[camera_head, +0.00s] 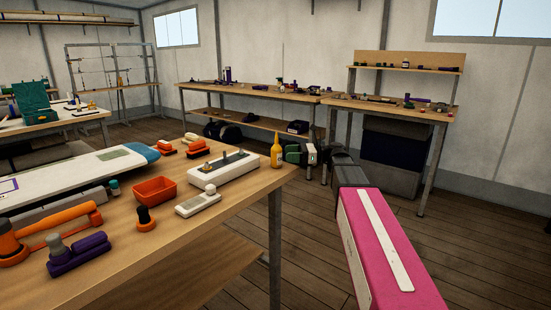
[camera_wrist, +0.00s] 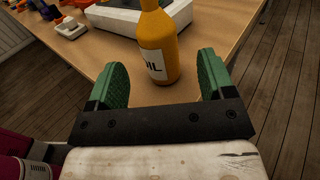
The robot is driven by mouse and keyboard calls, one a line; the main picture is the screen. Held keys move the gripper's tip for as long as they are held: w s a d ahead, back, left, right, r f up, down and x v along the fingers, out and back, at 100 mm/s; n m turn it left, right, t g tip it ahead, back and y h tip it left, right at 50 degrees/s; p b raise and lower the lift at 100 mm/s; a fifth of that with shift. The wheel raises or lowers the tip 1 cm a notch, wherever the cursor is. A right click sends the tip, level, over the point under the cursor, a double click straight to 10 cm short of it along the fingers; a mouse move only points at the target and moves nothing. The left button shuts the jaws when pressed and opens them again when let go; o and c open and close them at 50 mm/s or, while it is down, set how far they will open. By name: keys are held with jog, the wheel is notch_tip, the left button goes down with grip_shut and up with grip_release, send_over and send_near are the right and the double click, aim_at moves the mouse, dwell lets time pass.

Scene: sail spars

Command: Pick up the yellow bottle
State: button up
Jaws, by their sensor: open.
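The yellow bottle (camera_head: 276,152) stands upright near the right corner of the wooden table (camera_head: 225,213) in the head view. In the wrist view the bottle (camera_wrist: 158,48) carries a label ending in "IL", and its top is cut off by the frame edge. My gripper (camera_wrist: 163,78) is open, with its two green fingers apart on either side of the bottle's lower part. The fingers do not appear to touch it. In the head view my gripper (camera_head: 292,154) is just right of the bottle, at the table's edge.
A white device (camera_head: 223,172) stands just left of the bottle. An orange bin (camera_head: 155,189), a small white block (camera_head: 198,203) and an orange-and-black knob (camera_head: 145,219) are farther left. Open wooden floor (camera_head: 310,240) lies beyond the table's right edge.

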aim_at(276, 153)
jog(key=shift+s+a, duration=0.1)
jog(key=shift+a, duration=2.85)
jog(key=c, duration=1.1)
